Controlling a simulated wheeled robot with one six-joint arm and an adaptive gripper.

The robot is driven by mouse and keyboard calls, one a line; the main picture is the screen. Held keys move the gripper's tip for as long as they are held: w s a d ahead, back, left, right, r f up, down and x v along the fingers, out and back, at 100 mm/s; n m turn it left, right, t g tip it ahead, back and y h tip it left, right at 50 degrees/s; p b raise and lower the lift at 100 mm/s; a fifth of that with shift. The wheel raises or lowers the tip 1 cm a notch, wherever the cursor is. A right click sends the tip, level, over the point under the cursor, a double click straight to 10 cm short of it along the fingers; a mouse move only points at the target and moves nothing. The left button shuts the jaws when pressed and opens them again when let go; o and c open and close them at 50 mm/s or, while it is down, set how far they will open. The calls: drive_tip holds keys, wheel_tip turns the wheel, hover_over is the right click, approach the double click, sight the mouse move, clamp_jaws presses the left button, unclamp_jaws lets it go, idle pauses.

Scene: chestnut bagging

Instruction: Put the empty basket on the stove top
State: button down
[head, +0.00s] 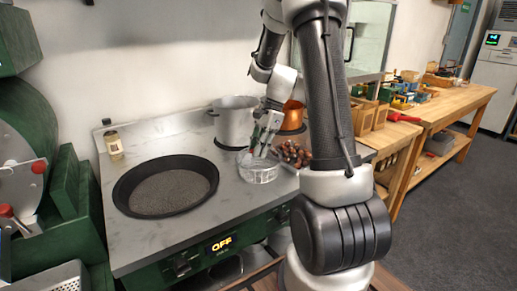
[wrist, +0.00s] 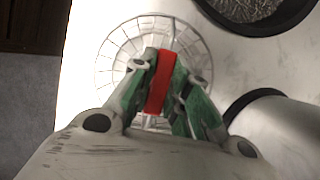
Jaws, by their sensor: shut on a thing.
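The basket (head: 259,172) is a round, shallow, pale wire basket and looks empty. In the head view it is at the front right of the grey stove top (head: 228,198), upright, resting on it or just above; I cannot tell which. The wrist view shows the basket (wrist: 120,48) from above, over the pale surface. My gripper (head: 263,148) points down over it. In the wrist view my gripper (wrist: 160,78) is shut on the basket's red handle (wrist: 161,82). The fingers hide part of the basket.
A wide dark pan (head: 166,187) lies on the left of the stove top. A grey pot (head: 234,122) and a copper pot (head: 292,116) stand behind the basket. Chestnuts (head: 293,153) are piled close to its right. A small jar (head: 113,144) stands at the back left.

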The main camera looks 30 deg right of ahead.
drive_tip(key=shift+f, duration=0.15)
drive_tip(key=c, duration=1.4)
unclamp_jaws()
drive_tip(key=v, duration=1.2)
drive_tip(key=s+a+r+n+t+h, duration=0.1)
drive_tip(key=s+a+r+n, duration=0.3)
drive_tip(key=s, duration=0.2)
drive_tip(key=s+a+r+n+t+h, duration=0.1)
drive_tip(key=s+a+r+n+h, duration=0.1)
drive_tip(key=s+a+r+n, duration=0.25)
drive_tip(key=s+f+n, duration=0.1)
drive_tip(key=s+n, duration=0.2)
drive_tip(key=s, duration=0.1)
drive_tip(key=s+a+f+n+t+h, duration=0.1)
drive_tip(key=s+n, duration=0.2)
drive_tip(key=s, duration=0.1)
drive_tip(key=s+f+n+t, duration=0.1)
drive_tip(key=s+n, duration=0.2)
drive_tip(key=s, duration=0.2)
drive_tip(key=shift+s+a+h, duration=0.1)
drive_tip(key=shift+a+h, duration=0.05)
drive_tip(key=shift+h, duration=0.15)
